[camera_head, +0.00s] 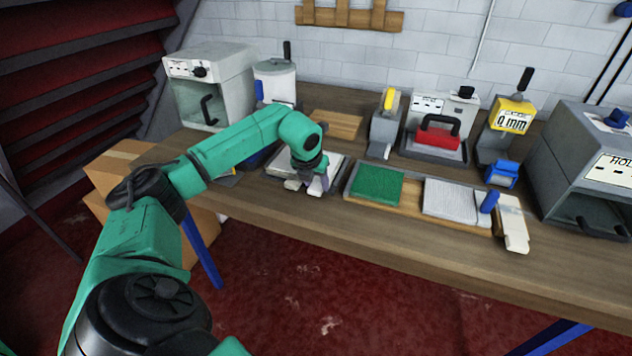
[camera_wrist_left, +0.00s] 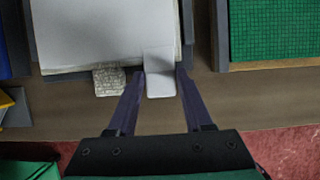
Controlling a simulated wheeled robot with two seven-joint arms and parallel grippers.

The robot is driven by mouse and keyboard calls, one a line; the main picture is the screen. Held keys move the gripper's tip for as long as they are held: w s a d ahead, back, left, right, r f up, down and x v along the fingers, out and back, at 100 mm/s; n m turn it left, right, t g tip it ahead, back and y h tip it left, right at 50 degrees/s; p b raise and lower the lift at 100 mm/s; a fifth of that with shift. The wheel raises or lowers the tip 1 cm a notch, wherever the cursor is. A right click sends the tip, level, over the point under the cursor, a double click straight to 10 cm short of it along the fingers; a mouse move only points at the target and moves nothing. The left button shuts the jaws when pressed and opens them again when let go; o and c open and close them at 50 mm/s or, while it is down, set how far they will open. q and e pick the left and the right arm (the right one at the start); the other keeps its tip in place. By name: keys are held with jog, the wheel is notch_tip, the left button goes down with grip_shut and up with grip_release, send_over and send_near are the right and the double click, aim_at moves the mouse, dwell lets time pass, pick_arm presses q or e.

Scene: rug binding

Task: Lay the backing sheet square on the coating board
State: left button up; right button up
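A pale sheet stack (camera_head: 282,165) lies on a grey-edged board or tray left of the bench's middle; it fills the upper left of the left wrist view (camera_wrist_left: 100,30). A white tab (camera_wrist_left: 161,86) and a speckled grey tab (camera_wrist_left: 109,80) stick out from its front edge. My left gripper (camera_head: 313,186) is over this front edge. In the left wrist view its fingers (camera_wrist_left: 161,74) are apart, either side of the white tab, with narrow gaps. I cannot tell which surface is the coating board. My right gripper is not in view.
Just right, a wooden tray (camera_head: 410,193) holds a green mat (camera_head: 377,185) and a grey ribbed sheet (camera_head: 450,198). A blue-handled tool (camera_head: 489,202) is beside the sheet. A grey oven (camera_head: 590,160) is at right.

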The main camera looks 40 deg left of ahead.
pick_arm(q)
jog(key=o, duration=0.3)
jog(key=b+v, duration=0.1)
jog(key=v, duration=1.3)
jog(key=shift+r, duration=0.3)
jog(key=shift+f, duration=0.1)
